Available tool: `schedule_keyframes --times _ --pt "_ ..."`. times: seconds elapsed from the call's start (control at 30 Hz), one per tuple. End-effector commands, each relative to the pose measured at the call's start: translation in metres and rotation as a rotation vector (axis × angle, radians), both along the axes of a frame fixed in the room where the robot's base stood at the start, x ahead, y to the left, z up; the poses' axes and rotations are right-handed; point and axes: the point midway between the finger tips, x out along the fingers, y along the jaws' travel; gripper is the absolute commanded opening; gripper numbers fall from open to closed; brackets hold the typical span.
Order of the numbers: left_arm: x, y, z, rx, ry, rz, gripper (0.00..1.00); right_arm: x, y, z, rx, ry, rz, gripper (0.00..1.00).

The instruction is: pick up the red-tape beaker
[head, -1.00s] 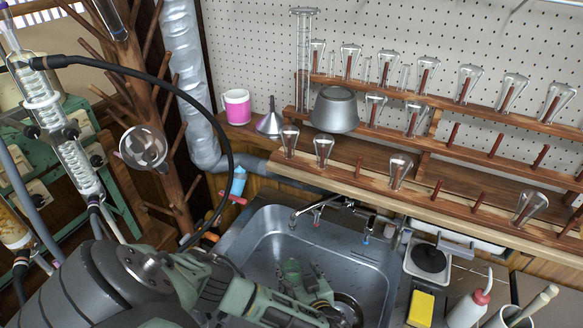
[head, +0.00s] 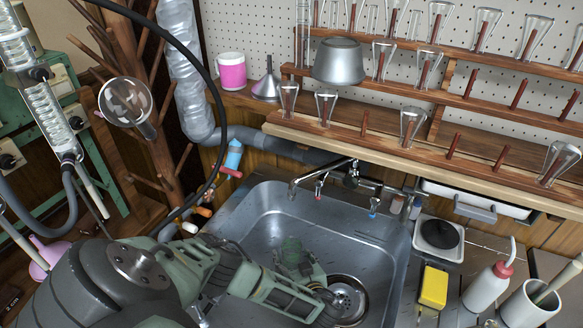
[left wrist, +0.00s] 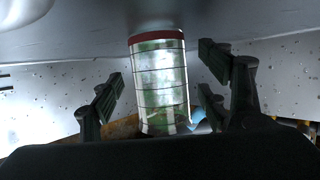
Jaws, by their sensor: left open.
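The red-tape beaker (left wrist: 160,85) is a clear glass cylinder with a red band at one end and dark ring lines, with a greenish tint. In the left wrist view it lies between the two spread fingers of my left gripper (left wrist: 165,100), with a visible gap on each side. In the head view the beaker (head: 291,248) shows as a small greenish glass inside the sink, partly hidden by my left gripper (head: 303,268). That gripper is open and reaches down into the sink around it. My right gripper is not in view.
The steel sink (head: 255,215) surrounds the gripper, with a faucet (head: 325,178) at its back edge and a drain (head: 347,298) near the gripper. A yellow sponge (head: 433,287) and a wash bottle (head: 488,288) stand right of the sink. A wooden flask rack (head: 400,150) is behind.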

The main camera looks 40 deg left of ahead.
Motion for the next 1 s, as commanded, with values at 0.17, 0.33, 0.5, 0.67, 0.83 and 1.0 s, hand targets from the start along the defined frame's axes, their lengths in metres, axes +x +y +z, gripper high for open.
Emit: schedule_keyframes --times 0.17,0.33,0.5,0.67,0.83,1.0 --pt "0.008 0.016 -0.008 0.000 0.001 0.000 0.70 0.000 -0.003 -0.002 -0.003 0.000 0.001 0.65" --pt "0.008 0.017 -0.009 -0.001 0.002 0.000 0.70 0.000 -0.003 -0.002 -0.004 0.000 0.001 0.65" --pt "0.008 0.017 -0.009 0.000 0.001 0.000 0.62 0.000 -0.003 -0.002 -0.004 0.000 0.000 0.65" --pt "0.008 0.017 -0.009 0.000 0.001 0.000 0.48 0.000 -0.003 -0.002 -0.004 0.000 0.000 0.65" --pt "0.008 0.017 -0.009 0.000 0.001 0.000 0.33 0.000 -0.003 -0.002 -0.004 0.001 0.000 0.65" --pt "0.008 0.017 -0.009 0.000 0.001 0.000 0.18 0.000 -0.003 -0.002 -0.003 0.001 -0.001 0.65"
